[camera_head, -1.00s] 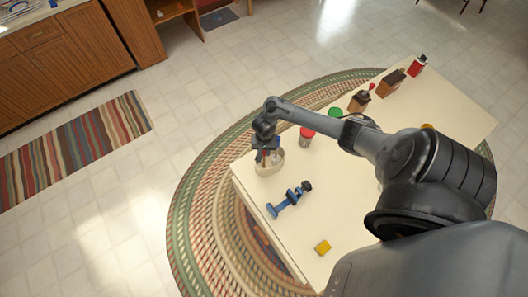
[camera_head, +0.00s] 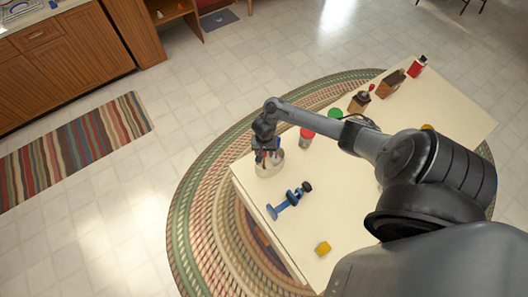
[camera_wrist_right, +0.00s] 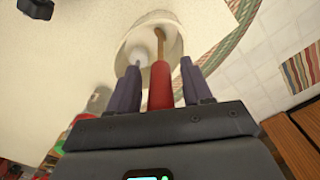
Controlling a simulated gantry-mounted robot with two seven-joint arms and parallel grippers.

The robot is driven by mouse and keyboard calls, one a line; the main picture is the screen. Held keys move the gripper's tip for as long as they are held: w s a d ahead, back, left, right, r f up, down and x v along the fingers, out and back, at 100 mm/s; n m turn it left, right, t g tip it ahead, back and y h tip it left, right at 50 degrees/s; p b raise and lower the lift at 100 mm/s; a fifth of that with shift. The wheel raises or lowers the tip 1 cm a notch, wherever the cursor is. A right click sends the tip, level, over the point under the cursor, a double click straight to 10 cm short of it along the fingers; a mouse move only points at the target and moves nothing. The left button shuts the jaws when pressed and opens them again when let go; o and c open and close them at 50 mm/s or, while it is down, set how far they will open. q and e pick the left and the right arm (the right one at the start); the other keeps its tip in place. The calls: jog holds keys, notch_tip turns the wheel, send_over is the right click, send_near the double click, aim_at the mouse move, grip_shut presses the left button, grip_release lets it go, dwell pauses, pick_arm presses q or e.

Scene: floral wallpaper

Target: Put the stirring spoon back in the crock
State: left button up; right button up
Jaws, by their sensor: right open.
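The pale crock (camera_head: 266,171) stands near the left corner of the table, partly hidden under my right gripper (camera_head: 268,158). In the right wrist view the crock (camera_wrist_right: 178,45) lies just beyond the fingertips. The stirring spoon, with a red handle (camera_wrist_right: 160,90) and brown shaft, reaches into the crock. Its handle lies between the two fingers, with a gap visible on each side, so the right gripper is open around it. A second, grey-white utensil also shows in the crock. The spoon's lower end is hard to see. My left gripper is not in view.
A blue clamp-like tool (camera_head: 288,200) and a yellow block (camera_head: 322,248) lie on the cream table (camera_head: 300,232) in front of the crock. A red-lidded jar (camera_head: 306,138) stands right of the crock. Several more items, including a red box (camera_head: 416,68), stand further back.

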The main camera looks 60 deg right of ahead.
notch_tip(320, 180, up, 11)
jog(key=p, duration=0.4)
jog(key=shift+d, duration=0.1)
jog(key=shift+r+p, duration=0.3)
jog(key=shift+w+r, duration=0.1)
jog(key=a+r+n+t, duration=0.2)
jog(key=a+n+t, duration=0.2)
jog(key=a+n, duration=1.05)
jog(key=s+a+r, duration=0.8)
jog(key=s+r, duration=0.3)
jog(key=shift+a+r, duration=0.25)
jog(key=shift+r, duration=0.1)
jog(key=shift+d, duration=0.1)
